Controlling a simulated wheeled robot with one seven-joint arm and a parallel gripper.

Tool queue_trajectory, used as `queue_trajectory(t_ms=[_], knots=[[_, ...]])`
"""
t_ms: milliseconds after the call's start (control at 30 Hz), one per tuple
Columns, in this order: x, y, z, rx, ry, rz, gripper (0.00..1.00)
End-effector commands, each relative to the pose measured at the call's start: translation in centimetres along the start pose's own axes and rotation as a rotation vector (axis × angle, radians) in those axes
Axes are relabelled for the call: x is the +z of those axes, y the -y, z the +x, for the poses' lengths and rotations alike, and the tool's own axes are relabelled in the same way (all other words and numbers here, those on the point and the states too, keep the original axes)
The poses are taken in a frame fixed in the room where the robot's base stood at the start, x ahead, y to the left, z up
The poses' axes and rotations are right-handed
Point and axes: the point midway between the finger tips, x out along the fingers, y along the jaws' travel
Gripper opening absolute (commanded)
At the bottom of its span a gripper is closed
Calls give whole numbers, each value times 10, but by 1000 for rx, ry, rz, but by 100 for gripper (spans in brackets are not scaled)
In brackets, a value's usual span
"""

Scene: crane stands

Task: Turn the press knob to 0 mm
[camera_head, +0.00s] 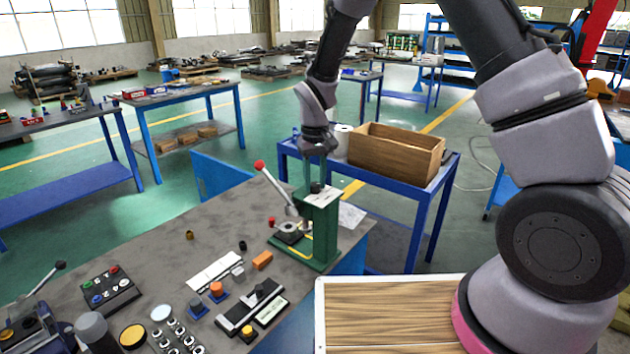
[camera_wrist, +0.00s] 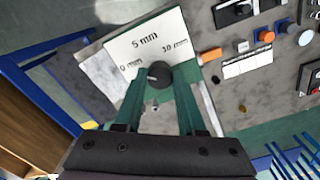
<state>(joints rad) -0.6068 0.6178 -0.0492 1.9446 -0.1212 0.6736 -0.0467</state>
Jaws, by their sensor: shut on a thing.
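The green press (camera_head: 322,232) stands on the grey workbench, with a white scale plate on its top. The black press knob (camera_wrist: 159,75) sits at the plate's edge; it also shows in the head view (camera_head: 317,187). The plate (camera_wrist: 146,40) reads 0 mm at left, 5 mm in the middle and 10 mm at right. A small pale mark shows on the knob's left side, roughly toward 0 mm. My gripper (camera_wrist: 158,82) comes from above, with its fingers on either side of the knob, shut on it. The finger contact is partly hidden in the head view.
The press lever with a red tip (camera_head: 260,166) rises left of the press. An orange block (camera_head: 262,260) and several small parts lie on the bench (camera_head: 160,240). A wooden crate (camera_head: 395,158) stands on a blue table behind.

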Motion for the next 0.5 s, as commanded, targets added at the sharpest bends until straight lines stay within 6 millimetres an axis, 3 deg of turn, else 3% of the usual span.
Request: queue_trajectory(t_ms=[500], knots=[[-1,0,0,0,-2,-135,0]])
